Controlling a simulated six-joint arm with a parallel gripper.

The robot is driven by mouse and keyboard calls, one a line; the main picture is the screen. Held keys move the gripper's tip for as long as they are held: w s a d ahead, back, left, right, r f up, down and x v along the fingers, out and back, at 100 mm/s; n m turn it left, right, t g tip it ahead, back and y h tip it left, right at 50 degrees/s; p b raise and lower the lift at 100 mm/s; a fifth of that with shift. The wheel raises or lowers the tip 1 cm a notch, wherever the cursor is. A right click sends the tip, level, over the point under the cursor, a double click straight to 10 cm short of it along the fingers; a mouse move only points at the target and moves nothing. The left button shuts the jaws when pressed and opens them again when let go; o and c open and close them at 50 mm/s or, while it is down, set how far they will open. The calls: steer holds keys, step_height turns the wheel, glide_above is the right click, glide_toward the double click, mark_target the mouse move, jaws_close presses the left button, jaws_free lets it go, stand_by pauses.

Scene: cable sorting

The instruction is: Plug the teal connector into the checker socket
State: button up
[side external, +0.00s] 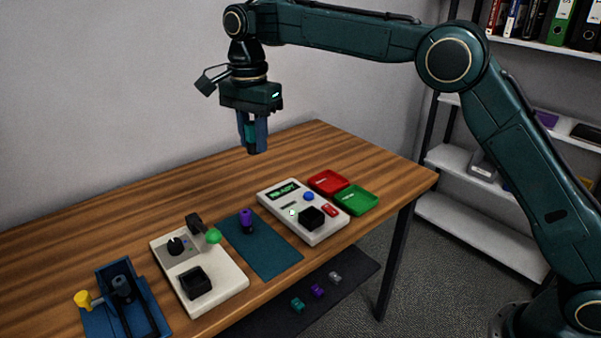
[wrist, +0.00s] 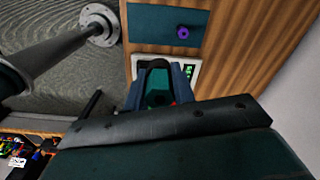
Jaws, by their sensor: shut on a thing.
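My gripper (side external: 254,149) is raised well above the table, pointing down, shut on the teal connector (side external: 250,132). In the wrist view, the teal connector (wrist: 158,98) shows between the two blue fingers of my gripper (wrist: 158,78). Its lower end is hard to make out. The checker (side external: 274,205) is a pale box with a lit green "READY" screen, a blue button and a red part. A black block, which looks like its socket (side external: 312,217), stands on the front part. In the wrist view my gripper covers most of the checker (wrist: 194,62).
A purple connector (side external: 246,220) stands on a teal mat (side external: 273,258). Red (side external: 327,182) and green (side external: 357,199) trays lie right of the checker. A pale box (side external: 228,284) with a green-knobbed lever and a blue fixture (side external: 100,320) stand left. The table's back is clear.

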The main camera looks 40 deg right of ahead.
steer(key=s+d+f, duration=0.4)
steer(key=d+f, duration=0.7)
steer(key=f, duration=0.2)
steer(key=shift+d+f, duration=0.2)
steer(key=shift+d, duration=0.1)
steer(key=shift+s+f, duration=0.1)
steer(key=shift+f, duration=0.1)
steer(key=shift+f, duration=1.3)
steer(key=shift+f, duration=1.7)
stand_by(1.4)
steer(key=o, duration=1.5)
steer(key=shift+s+f, duration=0.15)
